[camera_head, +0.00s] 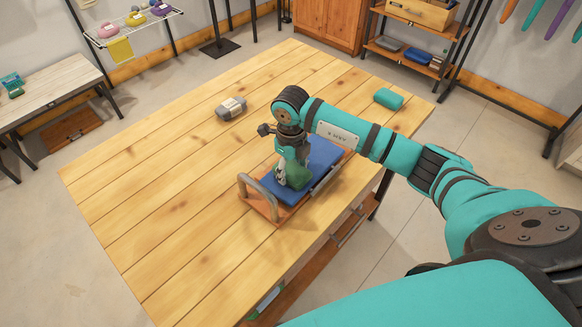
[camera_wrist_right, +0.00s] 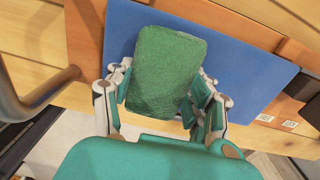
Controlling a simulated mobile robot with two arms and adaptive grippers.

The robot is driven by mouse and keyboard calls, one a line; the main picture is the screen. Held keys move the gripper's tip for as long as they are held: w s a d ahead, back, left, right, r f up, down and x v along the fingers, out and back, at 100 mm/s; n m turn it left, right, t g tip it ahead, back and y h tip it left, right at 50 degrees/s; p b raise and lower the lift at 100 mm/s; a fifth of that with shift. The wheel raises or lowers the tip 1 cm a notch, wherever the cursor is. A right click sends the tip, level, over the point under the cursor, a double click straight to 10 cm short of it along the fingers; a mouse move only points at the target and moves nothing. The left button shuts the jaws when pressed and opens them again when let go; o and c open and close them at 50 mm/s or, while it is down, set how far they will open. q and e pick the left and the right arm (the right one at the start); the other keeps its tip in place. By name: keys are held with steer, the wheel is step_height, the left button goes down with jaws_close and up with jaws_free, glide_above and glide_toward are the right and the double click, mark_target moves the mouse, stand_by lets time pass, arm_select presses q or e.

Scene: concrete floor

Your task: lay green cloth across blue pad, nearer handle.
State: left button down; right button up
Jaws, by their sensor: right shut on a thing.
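The green cloth (camera_wrist_right: 165,72) is a folded block between the fingers of my right gripper (camera_wrist_right: 160,95), which is shut on it. In the head view the cloth (camera_head: 297,176) is at the end of the blue pad (camera_head: 322,154) nearer the handle (camera_head: 256,188). The pad lies on an orange-brown board (camera_head: 264,207). The curved grey handle also shows at the left of the right wrist view (camera_wrist_right: 38,95). The cloth is over the pad; I cannot tell whether it touches it. My left gripper is not in view.
The board stands on a large wooden table (camera_head: 160,180). A grey wrapped bundle (camera_head: 231,108) lies farther back, and a teal roll (camera_head: 388,98) lies near the right edge. The table's left and front are clear. A bench (camera_head: 50,90) stands at the left.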

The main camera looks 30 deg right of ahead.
mark_target(291, 169)
steer(key=o, duration=0.6)
steer(key=shift+f, duration=0.15)
steer(key=o, duration=0.4)
steer(key=shift+o, duration=0.2)
steer(key=shift+r, duration=0.3)
steer(key=shift+w+r, duration=0.1)
steer(key=shift+r, duration=0.15)
step_height(291, 169, up, 11)
steer(key=b, duration=0.3)
steer(key=shift+r, duration=0.15)
